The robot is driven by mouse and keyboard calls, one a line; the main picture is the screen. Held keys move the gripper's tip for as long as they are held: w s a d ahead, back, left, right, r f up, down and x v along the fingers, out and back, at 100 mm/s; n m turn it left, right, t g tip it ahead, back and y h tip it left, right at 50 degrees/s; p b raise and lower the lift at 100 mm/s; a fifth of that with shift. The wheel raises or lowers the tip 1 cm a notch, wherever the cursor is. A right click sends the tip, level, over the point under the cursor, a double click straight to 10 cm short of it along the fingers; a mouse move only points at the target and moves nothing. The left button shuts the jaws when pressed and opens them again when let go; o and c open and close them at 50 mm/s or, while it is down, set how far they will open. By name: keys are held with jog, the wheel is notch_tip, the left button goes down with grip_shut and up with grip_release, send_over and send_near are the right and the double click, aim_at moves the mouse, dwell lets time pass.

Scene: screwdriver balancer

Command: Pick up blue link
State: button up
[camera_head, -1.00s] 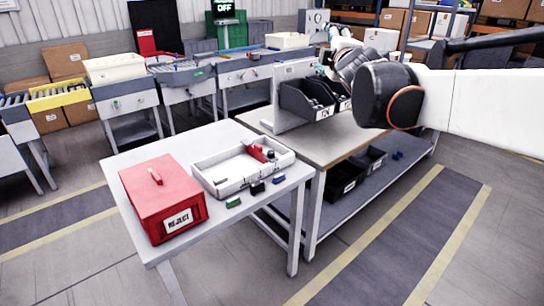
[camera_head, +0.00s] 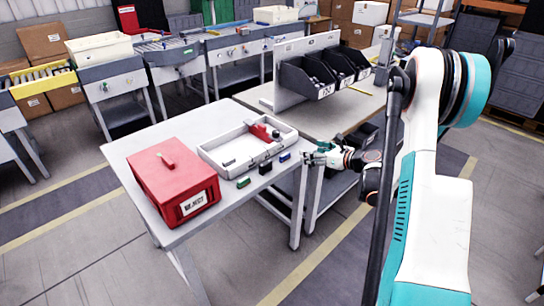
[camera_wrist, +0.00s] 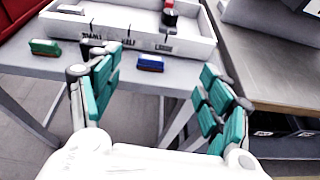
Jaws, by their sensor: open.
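The blue link (camera_head: 284,157) is a small block lying on the white table near its front right edge, just outside the tray. In the wrist view the blue link (camera_wrist: 150,63) shows whole, between and beyond the spread teal fingers. My gripper (camera_head: 311,157) is open and empty, just right of the blue link and apart from it. In the wrist view my gripper (camera_wrist: 161,66) has its left finger nearer the link than its right finger.
A black link (camera_head: 265,168) and a green link (camera_head: 243,182) lie left of the blue one. Behind them is a white tray (camera_head: 228,168) with red and dark parts. A red reject box (camera_head: 172,185) stands left. A workbench (camera_head: 345,110) with black bins stands right.

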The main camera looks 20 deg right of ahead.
notch_tip(320, 180, down, 3)
jog(key=s, duration=0.1)
jog(key=b, duration=0.2)
send_near(286, 156)
jog(key=w, duration=0.3)
jog(key=shift+n+g, duration=0.4)
jog(key=shift+a+b+x, duration=0.1)
jog(key=shift+b+x, duration=0.6)
jog(key=shift+x, duration=0.8)
jog(key=shift+a+b+x, duration=0.15)
jog(key=shift+b+x, duration=0.55)
jog(key=shift+x, duration=0.8)
jog(key=shift+s+f, duration=0.1)
jog(key=shift+s, duration=0.1)
jog(key=shift+c, duration=0.3)
jog(key=c, duration=0.9)
